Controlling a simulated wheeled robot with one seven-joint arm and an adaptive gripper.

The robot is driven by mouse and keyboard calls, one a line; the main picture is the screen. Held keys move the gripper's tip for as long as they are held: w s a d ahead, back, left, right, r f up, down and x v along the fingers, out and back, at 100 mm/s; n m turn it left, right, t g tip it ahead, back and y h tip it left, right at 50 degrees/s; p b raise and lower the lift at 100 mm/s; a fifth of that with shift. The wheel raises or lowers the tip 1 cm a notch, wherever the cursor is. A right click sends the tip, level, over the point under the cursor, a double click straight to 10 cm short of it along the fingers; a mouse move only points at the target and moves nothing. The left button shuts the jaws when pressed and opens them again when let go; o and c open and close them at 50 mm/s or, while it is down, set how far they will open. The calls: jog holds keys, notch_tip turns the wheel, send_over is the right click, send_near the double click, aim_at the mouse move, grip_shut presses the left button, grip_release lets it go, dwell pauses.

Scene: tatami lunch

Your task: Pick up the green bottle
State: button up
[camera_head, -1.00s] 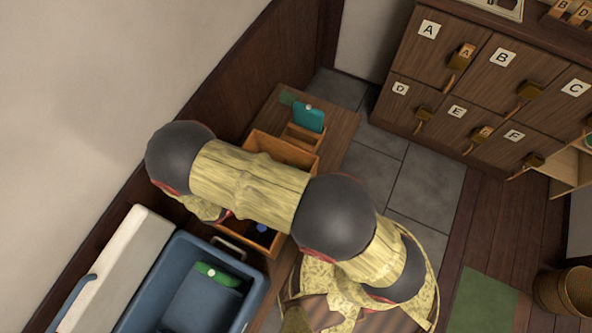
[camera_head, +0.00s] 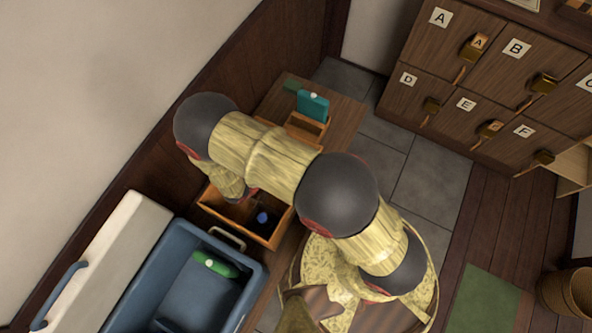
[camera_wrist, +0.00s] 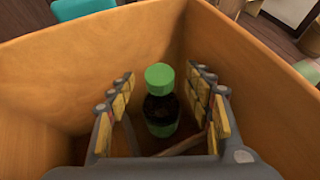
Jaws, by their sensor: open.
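In the wrist view a bottle with a green cap (camera_wrist: 160,76), a dark body and a green band stands about upright in a wooden box (camera_wrist: 85,65). My gripper (camera_wrist: 160,88) is open, with its fingers on either side of this bottle and visible gaps between. In the head view my gripper is mostly hidden by my arm over the wooden box (camera_head: 240,235), and this bottle is not visible there. Another green bottle (camera_head: 215,265) with a pale cap lies in the blue cooler (camera_head: 255,300) at the lower left.
A blue-topped dark object (camera_head: 262,217) is in the wooden box. The box walls rise close around my gripper. A teal object (camera_head: 313,105) stands in a small wooden holder behind the box. The white cooler lid (camera_head: 115,250) is at left. Lettered lockers (camera_head: 500,80) stand at upper right.

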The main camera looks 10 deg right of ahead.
jog(key=shift+c, duration=0.3)
grip_shut()
dwell(0.5)
dwell(0.5)
